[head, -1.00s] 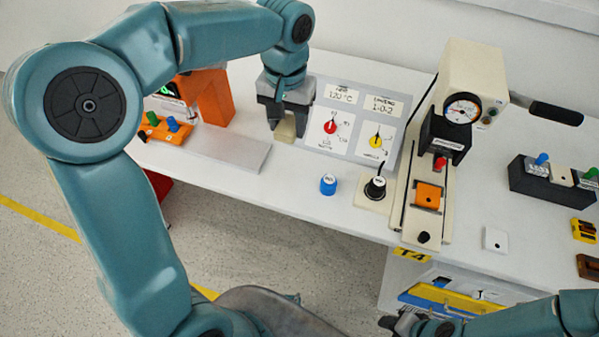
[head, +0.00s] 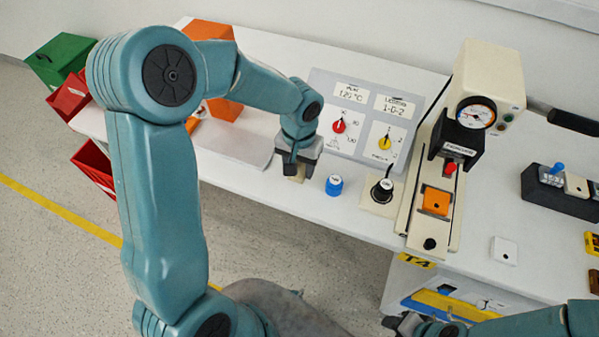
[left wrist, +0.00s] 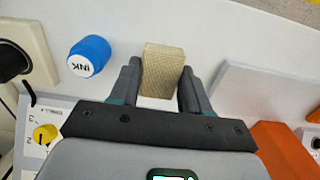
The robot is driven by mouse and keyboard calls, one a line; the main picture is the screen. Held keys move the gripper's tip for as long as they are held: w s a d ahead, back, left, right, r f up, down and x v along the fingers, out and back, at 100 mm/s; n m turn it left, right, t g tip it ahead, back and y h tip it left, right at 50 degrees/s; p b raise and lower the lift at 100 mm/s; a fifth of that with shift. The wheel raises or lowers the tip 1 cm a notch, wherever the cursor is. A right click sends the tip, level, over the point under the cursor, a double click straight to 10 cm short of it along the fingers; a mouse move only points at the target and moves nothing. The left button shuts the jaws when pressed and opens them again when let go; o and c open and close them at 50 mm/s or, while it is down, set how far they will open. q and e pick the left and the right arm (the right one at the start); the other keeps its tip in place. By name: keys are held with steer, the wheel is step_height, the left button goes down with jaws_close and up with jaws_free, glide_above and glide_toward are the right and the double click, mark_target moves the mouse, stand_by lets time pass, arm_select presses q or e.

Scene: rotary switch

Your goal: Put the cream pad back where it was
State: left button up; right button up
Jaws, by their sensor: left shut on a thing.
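My left gripper (head: 296,167) is shut on the cream pad (head: 296,180), left of the blue ink bottle and in front of the control panel. In the left wrist view the pad (left wrist: 163,68) is a tan, textured block between the two fingers (left wrist: 160,88). Whether it touches the table or hangs just above it is unclear. The blue ink bottle (head: 334,185) stands close by on the table; it also shows in the left wrist view (left wrist: 89,56). My right gripper (head: 398,322) shows only in part at the bottom edge.
The control panel (head: 362,118) has red and yellow knobs. A black knob on a cream base (head: 380,198) and a gauge press (head: 468,130) stand to the right. A grey plate (head: 240,147) and orange housing (head: 222,103) are left. A white square (head: 504,250) lies at right.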

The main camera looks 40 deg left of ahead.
mark_target(299, 168)
arm_select(q)
steer(key=f, duration=0.2)
steer(key=shift+s+f, duration=0.2)
steer(key=shift+f, duration=0.55)
steer(key=shift+w, duration=0.2)
steer(key=shift+s+f+b, duration=0.15)
steer(key=shift+f+b, duration=0.1)
steer(key=shift+b, duration=0.1)
steer(key=o, duration=1)
steer(key=shift+r, duration=0.1)
